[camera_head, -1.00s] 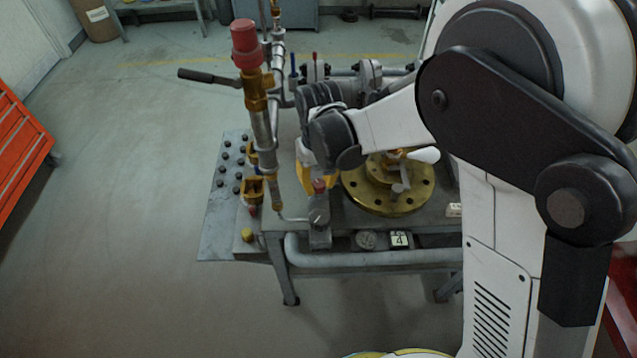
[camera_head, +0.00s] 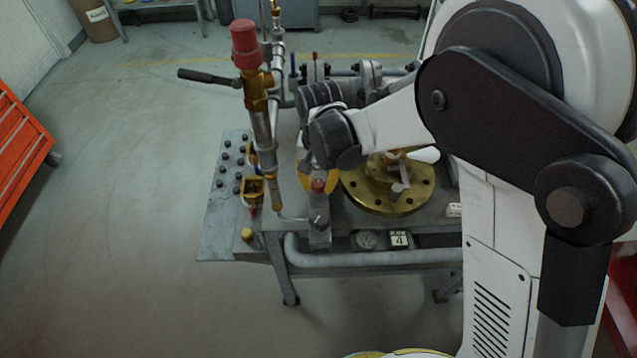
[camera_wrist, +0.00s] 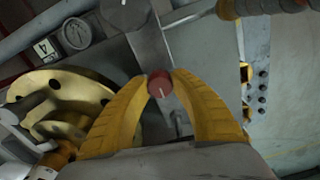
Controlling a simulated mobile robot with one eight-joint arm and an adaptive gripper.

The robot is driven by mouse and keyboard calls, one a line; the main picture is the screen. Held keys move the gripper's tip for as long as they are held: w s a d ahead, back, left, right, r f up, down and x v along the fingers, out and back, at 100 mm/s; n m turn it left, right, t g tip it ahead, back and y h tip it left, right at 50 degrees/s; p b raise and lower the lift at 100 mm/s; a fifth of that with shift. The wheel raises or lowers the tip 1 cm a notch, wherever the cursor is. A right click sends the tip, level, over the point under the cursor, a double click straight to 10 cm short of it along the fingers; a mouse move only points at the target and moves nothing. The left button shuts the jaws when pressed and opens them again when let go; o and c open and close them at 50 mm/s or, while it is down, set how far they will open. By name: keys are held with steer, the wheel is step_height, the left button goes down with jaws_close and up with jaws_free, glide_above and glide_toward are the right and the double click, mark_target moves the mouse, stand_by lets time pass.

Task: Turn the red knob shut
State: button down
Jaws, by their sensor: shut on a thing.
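The red knob (camera_wrist: 160,83) shows in the wrist view between the two yellow fingertips of my gripper (camera_wrist: 160,80). The fingers are shut on the knob from both sides, and a short light line shows on its face. In the head view the red knob (camera_head: 318,186) sits near the front of the metal bench, on a grey fitting. There my gripper (camera_head: 312,181) is mostly hidden behind my dark wrist, with only a bit of yellow finger showing beside the knob.
A tall pipe with a red cap (camera_head: 245,42) and a black lever (camera_head: 209,77) stands left of my wrist. A brass flange (camera_head: 405,203) lies to the right. A gauge (camera_head: 365,240) and a number 4 tag (camera_head: 399,239) sit at the bench front.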

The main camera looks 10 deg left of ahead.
mark_target(319, 183)
stand_by(0.3)
steer(key=c, duration=1.1)
jaws_free()
steer(key=shift+o, duration=0.2)
steer(key=shift+r, duration=0.15)
step_height(319, 183, up, 12)
